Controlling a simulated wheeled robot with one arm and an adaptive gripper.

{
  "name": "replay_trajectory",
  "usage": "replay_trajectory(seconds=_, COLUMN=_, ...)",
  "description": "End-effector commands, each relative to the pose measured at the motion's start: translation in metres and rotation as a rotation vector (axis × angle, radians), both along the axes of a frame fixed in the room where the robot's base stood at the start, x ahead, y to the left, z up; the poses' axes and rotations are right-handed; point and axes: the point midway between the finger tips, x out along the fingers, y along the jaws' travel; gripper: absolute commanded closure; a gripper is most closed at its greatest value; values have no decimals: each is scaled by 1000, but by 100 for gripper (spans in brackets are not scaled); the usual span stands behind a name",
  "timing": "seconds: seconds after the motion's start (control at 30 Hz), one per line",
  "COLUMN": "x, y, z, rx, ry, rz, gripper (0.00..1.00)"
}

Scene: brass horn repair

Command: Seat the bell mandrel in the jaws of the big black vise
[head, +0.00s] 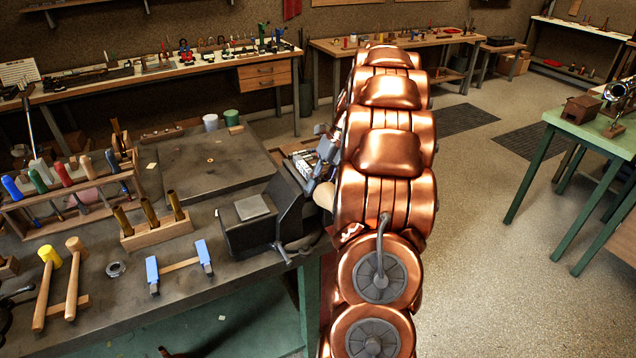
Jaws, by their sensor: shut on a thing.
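The big black vise (262,222) stands at the right front corner of the dark workbench, with a grey flat plate on its top. My gripper (322,152) is just right of and above the vise, mostly hidden by my copper arm. It is shut on a pale, rounded piece (324,194), which looks like the bell mandrel. Only a small part of that piece shows, beside the vise's right side. The arm hides the rest, so I cannot tell whether it touches the jaws.
A wooden block with brass plugs (157,232), a tool rack (65,200), mallets (75,275) and a blue-ended tool (180,268) lie left of the vise. A flat dark plate (213,165) lies behind it. The floor at right is open before a green table (575,122).

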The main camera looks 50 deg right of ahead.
Motion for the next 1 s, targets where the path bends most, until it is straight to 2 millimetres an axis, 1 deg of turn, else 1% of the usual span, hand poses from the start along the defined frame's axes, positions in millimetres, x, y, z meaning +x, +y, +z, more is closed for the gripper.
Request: replay_trajectory(seconds=1.0, x=1, y=0, z=-27, rx=-2, ry=-3, rz=0, gripper=100)
